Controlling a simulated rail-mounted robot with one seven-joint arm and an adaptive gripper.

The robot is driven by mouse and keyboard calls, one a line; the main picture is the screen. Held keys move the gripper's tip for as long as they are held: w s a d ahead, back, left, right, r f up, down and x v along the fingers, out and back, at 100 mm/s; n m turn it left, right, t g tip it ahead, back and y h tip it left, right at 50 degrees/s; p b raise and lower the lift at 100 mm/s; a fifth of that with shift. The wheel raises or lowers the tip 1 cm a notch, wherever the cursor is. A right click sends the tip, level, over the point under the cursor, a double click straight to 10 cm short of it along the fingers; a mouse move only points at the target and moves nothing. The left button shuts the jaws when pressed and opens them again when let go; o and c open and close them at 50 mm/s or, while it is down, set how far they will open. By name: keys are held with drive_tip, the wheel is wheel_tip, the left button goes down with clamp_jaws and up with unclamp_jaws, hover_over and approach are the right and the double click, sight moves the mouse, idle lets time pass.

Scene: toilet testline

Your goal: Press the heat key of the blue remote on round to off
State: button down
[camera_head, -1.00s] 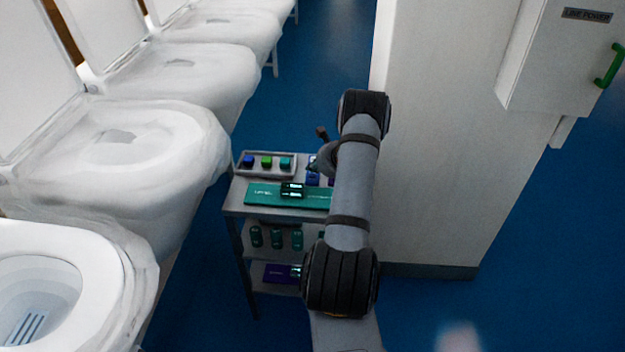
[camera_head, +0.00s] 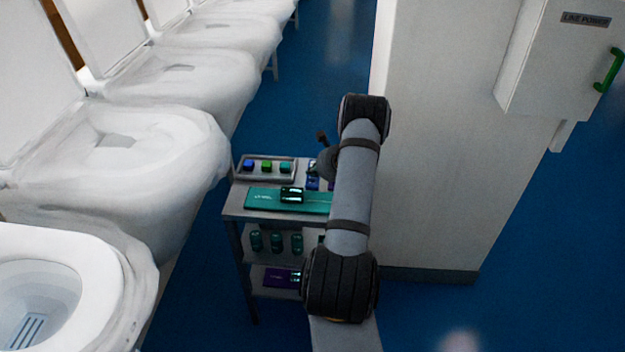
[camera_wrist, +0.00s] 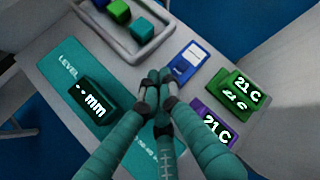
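The blue remote (camera_wrist: 188,63) lies on the cart top in the wrist view, with a pale panel on its face. Its key markings are too small to read. In the head view a bit of blue (camera_head: 312,183) shows beside my arm, which hides much of that area.
A green block (camera_wrist: 239,93) and a purple block (camera_wrist: 213,122) with "21 C" displays stand right of my fingers. A teal block (camera_wrist: 95,103) with an "mm" display sits on a teal mat (camera_wrist: 62,72). A tray (camera_head: 266,176) of coloured cubes is at the back. A white cabinet wall (camera_head: 440,150) stands right.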

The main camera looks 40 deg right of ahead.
sight(313, 180)
drive_tip(key=shift+f, duration=0.1)
idle(0.3)
drive_tip(key=shift+f+b, duration=0.35)
drive_tip(key=shift+b, duration=0.35)
drive_tip(key=shift+f+b, duration=0.45)
drive_tip(key=shift+b, duration=0.15)
idle(0.4)
drive_tip(key=shift+r, duration=0.1)
drive_tip(key=shift+r+p, duration=0.45)
drive_tip(key=shift+r, duration=0.35)
drive_tip(key=shift+r+p, duration=1.65)
drive_tip(key=shift+r, duration=0.85)
